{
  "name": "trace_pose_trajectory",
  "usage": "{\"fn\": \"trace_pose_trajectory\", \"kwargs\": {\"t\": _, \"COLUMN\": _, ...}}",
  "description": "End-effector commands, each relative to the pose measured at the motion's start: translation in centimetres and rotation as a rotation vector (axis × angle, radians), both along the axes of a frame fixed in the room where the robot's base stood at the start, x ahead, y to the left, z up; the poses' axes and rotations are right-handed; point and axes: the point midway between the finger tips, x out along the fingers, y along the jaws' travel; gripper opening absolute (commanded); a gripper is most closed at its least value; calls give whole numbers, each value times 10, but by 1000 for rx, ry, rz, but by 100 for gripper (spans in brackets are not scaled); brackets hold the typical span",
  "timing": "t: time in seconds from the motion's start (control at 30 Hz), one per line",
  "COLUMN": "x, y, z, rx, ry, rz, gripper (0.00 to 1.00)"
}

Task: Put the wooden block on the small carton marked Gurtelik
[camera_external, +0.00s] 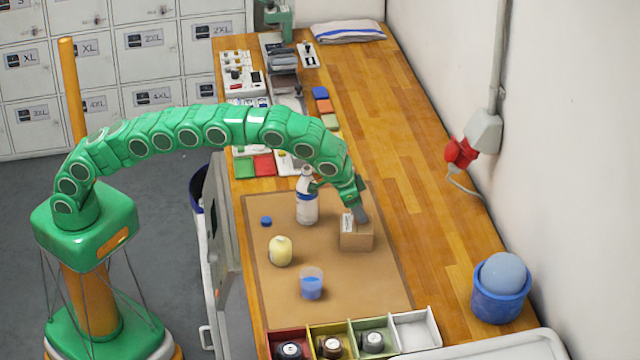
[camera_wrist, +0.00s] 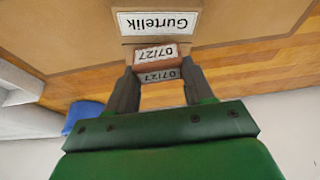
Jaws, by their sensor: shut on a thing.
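The small carton (camera_external: 357,240) is a brown box on the tan mat. In the wrist view the carton (camera_wrist: 158,5) shows a white label reading Gurtelik, upside down. My gripper (camera_external: 361,214) points down at the carton's top. In the wrist view my gripper (camera_wrist: 157,80) is shut on a small brownish block (camera_wrist: 133,56), which I take for the wooden block; it bears 07/27 labels. The block appears right against or over the carton's edge; I cannot tell whether they touch. In the external view the block is mostly hidden by the fingers.
A white spray bottle (camera_external: 307,208) stands left of the carton. A pale yellow object (camera_external: 280,251), a cup with blue contents (camera_external: 311,284) and a blue cap (camera_external: 266,221) are on the mat (camera_external: 360,292). A blue bin with a ball (camera_external: 499,302) stands right.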

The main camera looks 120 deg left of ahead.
Motion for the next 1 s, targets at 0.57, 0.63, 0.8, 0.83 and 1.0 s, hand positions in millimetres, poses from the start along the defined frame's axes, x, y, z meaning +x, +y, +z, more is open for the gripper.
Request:
{"fn": "trace_pose_trajectory", "kwargs": {"t": 0.57, "x": -1, "y": 0, "z": -17, "rx": -2, "ry": 3, "rz": 0, "gripper": 23}}
{"fn": "trace_pose_trajectory", "kwargs": {"t": 0.63, "x": -1, "y": 0, "z": -16, "rx": -2, "ry": 3, "rz": 0, "gripper": 63}}
{"fn": "trace_pose_trajectory", "kwargs": {"t": 0.8, "x": -1, "y": 0, "z": -16, "rx": -1, "ry": 3, "rz": 0, "gripper": 78}}
{"fn": "trace_pose_trajectory", "kwargs": {"t": 0.83, "x": -1, "y": 0, "z": -16, "rx": -1, "ry": 3, "rz": 0, "gripper": 78}}
{"fn": "trace_pose_trajectory", "kwargs": {"t": 1.0, "x": -1, "y": 0, "z": -16, "rx": -1, "ry": 3, "rz": 0, "gripper": 78}}
